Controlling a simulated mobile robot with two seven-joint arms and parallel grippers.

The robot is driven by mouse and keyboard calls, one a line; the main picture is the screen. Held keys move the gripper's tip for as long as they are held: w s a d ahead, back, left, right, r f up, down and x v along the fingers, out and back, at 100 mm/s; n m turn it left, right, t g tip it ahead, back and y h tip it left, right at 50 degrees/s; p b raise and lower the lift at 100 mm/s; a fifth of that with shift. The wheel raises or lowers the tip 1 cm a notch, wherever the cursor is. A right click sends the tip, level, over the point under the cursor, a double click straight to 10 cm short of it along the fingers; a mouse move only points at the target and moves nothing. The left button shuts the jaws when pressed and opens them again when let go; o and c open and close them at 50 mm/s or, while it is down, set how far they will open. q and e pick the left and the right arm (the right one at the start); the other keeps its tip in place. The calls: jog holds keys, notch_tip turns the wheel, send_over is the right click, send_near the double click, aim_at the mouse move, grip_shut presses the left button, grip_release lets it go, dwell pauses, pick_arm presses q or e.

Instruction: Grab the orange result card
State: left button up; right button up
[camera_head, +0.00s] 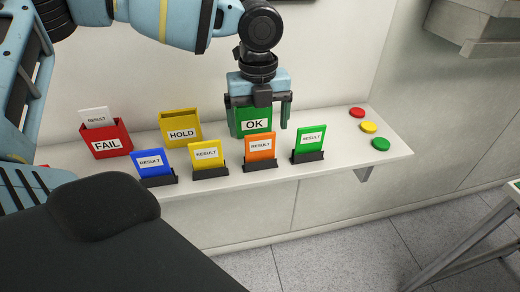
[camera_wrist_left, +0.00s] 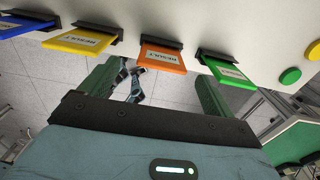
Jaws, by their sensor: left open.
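The orange result card (camera_head: 261,146) stands upright in a dark holder near the shelf's front edge, between the yellow card (camera_head: 208,154) and the green card (camera_head: 309,140). My left gripper (camera_head: 261,123) is open and empty, in front of the green OK box (camera_head: 254,120) and above the orange card. In the left wrist view the orange card (camera_wrist_left: 162,58) appears between the lines of the two open fingers, beyond the tips of the gripper (camera_wrist_left: 157,72). The card is not held. My right gripper is not in view.
A blue card (camera_head: 152,162) stands at the left of the card row. Behind are a red FAIL box (camera_head: 105,139) with a white card and a yellow HOLD box (camera_head: 181,127). Red, yellow and green buttons (camera_head: 369,127) sit at the right of the shelf (camera_head: 345,150).

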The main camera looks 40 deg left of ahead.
aim_at(260, 134)
pick_arm(q)
notch_tip(260, 134, down, 5)
jog(key=shift+w+d+r+p, duration=0.1)
jog(key=shift+d+p, duration=0.05)
jog(key=shift+p, duration=0.15)
jog(key=c, duration=1.1)
jog(key=shift+o, duration=0.2)
jog(key=shift+r, duration=0.1)
jog(key=shift+r, duration=0.55)
notch_tip(260, 134, up, 2)
jog(key=shift+r+b, duration=0.1)
jog(key=shift+b, duration=0.25)
jog(key=s+d, duration=0.2)
jog(key=s, duration=0.5)
jog(key=s+d+r, duration=0.1)
jog(key=s, duration=0.7)
jog(key=shift+s+d+r, duration=0.25)
jog(key=shift+s+d, duration=0.05)
jog(key=shift+d, duration=0.05)
